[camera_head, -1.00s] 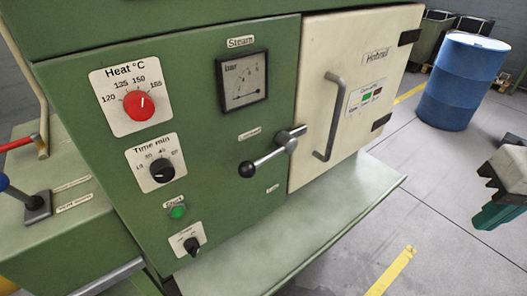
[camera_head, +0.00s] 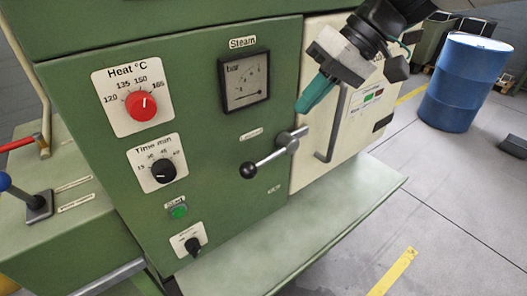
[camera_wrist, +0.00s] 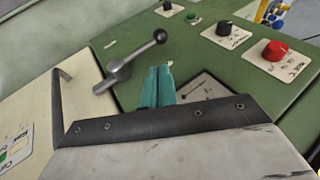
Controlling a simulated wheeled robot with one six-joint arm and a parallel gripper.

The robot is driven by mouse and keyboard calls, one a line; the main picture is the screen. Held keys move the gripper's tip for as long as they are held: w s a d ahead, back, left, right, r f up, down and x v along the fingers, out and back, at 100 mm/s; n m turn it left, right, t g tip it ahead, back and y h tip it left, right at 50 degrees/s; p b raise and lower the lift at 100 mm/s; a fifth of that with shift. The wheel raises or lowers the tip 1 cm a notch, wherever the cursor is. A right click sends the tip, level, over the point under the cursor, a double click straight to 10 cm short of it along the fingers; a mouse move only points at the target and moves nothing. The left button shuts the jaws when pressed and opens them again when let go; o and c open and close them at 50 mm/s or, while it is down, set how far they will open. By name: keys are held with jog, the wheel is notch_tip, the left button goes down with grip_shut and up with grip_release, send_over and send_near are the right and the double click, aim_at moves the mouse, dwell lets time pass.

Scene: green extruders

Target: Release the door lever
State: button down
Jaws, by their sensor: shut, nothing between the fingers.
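The door lever is a metal handle with a black ball knob (camera_head: 248,170), on the green panel beside the door's left edge. Its arm slants down and left from the pivot (camera_head: 286,142). It also shows in the wrist view (camera_wrist: 130,66). The cream door (camera_head: 318,120) with a grey vertical handle is flush with the panel. My gripper (camera_head: 304,116) has teal fingers held together, empty, above and slightly right of the lever pivot. In the wrist view the fingers (camera_wrist: 158,70) show beside the lever, apart from its knob. My arm hides the door's upper part.
A green shelf (camera_head: 300,230) juts out below. A blue barrel (camera_head: 461,82) stands at the right; floor between is clear.

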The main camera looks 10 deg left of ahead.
aim_at(254, 165)
jog(key=x, duration=1.4)
jog(key=shift+d, duration=0.1)
